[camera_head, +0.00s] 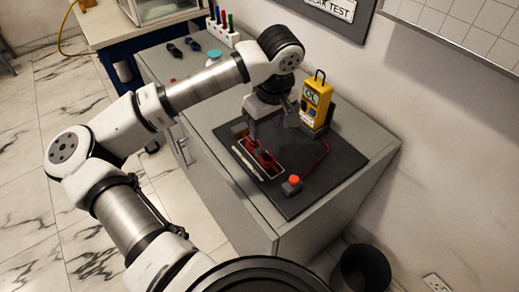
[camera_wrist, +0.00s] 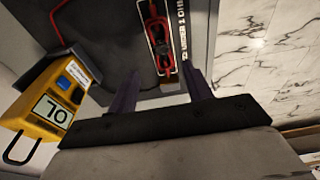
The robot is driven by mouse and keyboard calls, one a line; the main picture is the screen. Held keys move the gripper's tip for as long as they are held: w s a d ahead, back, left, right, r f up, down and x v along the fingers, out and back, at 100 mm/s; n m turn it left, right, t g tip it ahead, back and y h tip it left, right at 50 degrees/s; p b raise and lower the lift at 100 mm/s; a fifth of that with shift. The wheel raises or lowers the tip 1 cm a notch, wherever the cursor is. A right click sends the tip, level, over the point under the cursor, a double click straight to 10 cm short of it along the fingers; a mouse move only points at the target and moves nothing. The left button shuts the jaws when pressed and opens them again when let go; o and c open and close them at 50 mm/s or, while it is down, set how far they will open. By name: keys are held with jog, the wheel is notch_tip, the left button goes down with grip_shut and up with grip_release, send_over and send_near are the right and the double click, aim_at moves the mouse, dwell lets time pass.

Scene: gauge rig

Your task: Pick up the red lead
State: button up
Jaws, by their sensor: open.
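The red lead (camera_head: 264,160) lies on the dark mat, its bundled red part inside a pale outlined rectangle. In the wrist view the lead (camera_wrist: 158,38) shows as a red looped shape at top centre, just beyond my fingertips. My gripper (camera_head: 254,137) is over the mat, above the lead's left end, pointing down. In the wrist view my gripper (camera_wrist: 162,78) has its two purple-grey fingers apart, with nothing between them. A red cable (camera_head: 324,155) curves across the mat near the yellow meter (camera_head: 315,103). My gripper hides part of the lead in the head view.
The meter stands upright in a dark holder behind the mat. A small block with a red button (camera_head: 293,182) sits at the mat's front. A white rack of coloured pens (camera_head: 222,32) stands at the cabinet's far end. A dark bin (camera_head: 361,270) is on the floor.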

send_over(260, 150)
jog(key=d, duration=0.1)
jog(key=f, duration=0.4)
jog(key=shift+s+f+p, duration=0.1)
jog(key=shift+s+p, duration=0.2)
jog(key=shift+s, duration=0.1)
jog(key=shift+w+a+f+p, duration=0.15)
jog(key=shift+f+p, duration=0.2)
jog(key=shift+f, duration=0.5)
jog(key=shift+w+a+f+p, duration=0.15)
jog(key=shift+f+p, duration=0.25)
jog(key=shift+f, duration=0.5)
jog(key=shift+w+a+f+p, duration=0.15)
jog(key=shift+f+p, duration=0.2)
jog(key=shift+f, duration=0.5)
jog(key=shift+s, duration=0.1)
grip_shut()
jog(key=shift+r, duration=0.1)
notch_tip(260, 150, up, 20)
jog(key=b, duration=0.3)
jog(key=shift+b, duration=0.35)
